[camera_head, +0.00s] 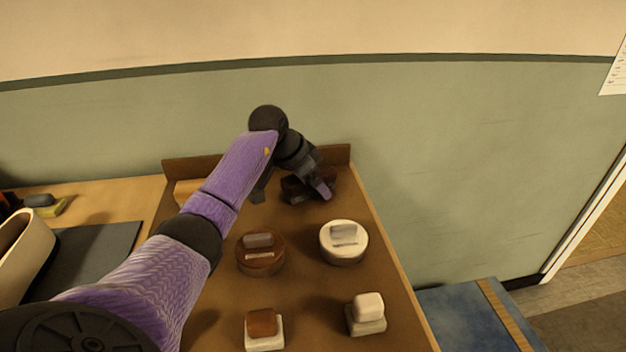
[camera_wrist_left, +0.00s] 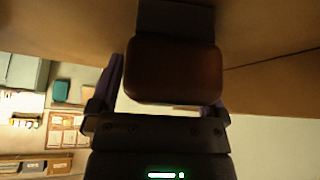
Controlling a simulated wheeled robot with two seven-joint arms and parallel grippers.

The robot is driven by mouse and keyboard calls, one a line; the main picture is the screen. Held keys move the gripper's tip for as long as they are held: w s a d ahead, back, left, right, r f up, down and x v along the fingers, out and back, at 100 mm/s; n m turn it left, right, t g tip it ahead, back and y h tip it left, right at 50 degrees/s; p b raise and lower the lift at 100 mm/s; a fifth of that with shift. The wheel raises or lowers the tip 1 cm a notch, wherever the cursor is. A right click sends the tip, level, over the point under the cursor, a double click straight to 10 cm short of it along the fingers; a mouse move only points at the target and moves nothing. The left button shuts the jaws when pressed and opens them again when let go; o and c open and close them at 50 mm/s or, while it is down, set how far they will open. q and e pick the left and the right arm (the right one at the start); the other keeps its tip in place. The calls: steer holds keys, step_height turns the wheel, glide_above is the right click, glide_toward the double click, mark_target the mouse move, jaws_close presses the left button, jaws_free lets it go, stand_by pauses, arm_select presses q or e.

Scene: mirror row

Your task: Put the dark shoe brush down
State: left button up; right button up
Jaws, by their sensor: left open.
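The dark shoe brush (camera_head: 292,188) is at the back of the brown board, largely hidden by my left gripper (camera_head: 292,191) in the head view. In the left wrist view the brush (camera_wrist_left: 175,70) shows as a dark brown block with a grey part beyond it, toward the brown surface. My left gripper's fingers (camera_wrist_left: 165,92) are open, one on each side of the block. I cannot tell whether either finger touches it. My right gripper is not in view.
On the brown board (camera_head: 300,290) stand a brown round tin (camera_head: 262,264), a white round tin (camera_head: 344,252), a brown-topped block (camera_head: 262,322) and a white-topped block (camera_head: 368,305). A raised brown edge (camera_head: 337,154) runs along the back. A blue-topped bench (camera_head: 465,320) stands right.

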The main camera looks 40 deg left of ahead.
arm_select(q)
steer(key=p+v, duration=0.4)
steer(key=v, duration=0.7)
steer(key=shift+r, duration=0.2)
steer(key=shift+s+r+p, duration=0.15)
steer(key=shift+r+p, duration=0.15)
steer(key=shift+s+r, duration=0.1)
steer(key=shift+a, duration=0.1)
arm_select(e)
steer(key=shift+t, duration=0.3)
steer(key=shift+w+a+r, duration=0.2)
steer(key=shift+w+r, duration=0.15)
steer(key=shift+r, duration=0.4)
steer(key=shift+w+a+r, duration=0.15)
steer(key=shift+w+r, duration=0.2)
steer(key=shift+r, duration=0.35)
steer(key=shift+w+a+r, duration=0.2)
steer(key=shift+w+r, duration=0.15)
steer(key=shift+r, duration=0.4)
